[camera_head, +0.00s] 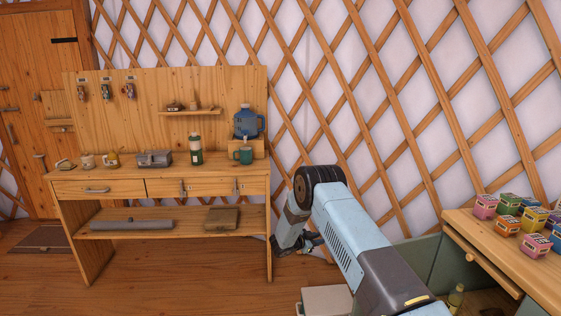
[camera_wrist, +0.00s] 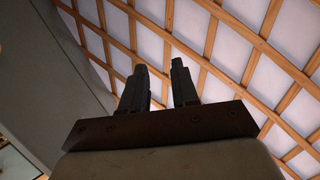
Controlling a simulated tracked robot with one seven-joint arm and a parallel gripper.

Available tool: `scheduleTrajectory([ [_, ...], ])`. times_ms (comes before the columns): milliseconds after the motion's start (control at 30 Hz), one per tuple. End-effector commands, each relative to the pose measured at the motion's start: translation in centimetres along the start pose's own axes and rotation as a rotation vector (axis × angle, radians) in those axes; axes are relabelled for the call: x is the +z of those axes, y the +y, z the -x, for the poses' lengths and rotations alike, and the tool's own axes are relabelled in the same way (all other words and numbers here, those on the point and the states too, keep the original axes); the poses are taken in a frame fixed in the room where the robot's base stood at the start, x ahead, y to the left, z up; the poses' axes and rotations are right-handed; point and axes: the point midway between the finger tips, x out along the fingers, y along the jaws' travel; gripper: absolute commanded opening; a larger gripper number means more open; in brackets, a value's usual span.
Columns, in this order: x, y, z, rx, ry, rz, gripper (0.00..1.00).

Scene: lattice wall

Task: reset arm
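My arm reaches up and forward from the lower right of the head view, bends at its dark round joint, and hangs down at the near side of the lattice wall (camera_head: 345,110). My gripper (camera_head: 312,243) is low, right of the workbench, and small and dark in that view. In the wrist view my gripper (camera_wrist: 160,72) shows two dark fingers standing apart with a gap between them. Nothing is between the fingers; only the lattice wall (camera_wrist: 228,62) shows behind them.
A wooden workbench (camera_head: 120,187) stands at left with a blue jug (camera_head: 247,122), a green mug (camera_head: 243,155) and a toolbox (camera_head: 154,158). A table (camera_head: 510,262) at right holds several small coloured boxes. A door (camera_head: 40,100) is far left. Floor before the workbench is clear.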

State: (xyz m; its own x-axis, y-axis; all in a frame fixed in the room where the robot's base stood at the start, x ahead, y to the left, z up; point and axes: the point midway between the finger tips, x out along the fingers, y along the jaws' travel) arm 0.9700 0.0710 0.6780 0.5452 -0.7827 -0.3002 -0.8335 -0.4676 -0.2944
Motion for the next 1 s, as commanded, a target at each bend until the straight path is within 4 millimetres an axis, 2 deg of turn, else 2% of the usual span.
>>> scheduleTrajectory([
  [33,-1.9,-1.5,0.3,-0.032,-0.022,-0.013,0.29],
  [200,-7.3,-5.7,1.5,-0.146,-0.105,-0.036,0.29],
  [500,-17.0,-10.9,5.0,-0.34,-0.24,-0.043,0.29],
  [733,-24.4,-12.8,8.7,-0.477,-0.333,-0.019,0.29],
  [1000,-32.5,-12.6,13.6,-0.619,-0.431,0.043,0.29],
])
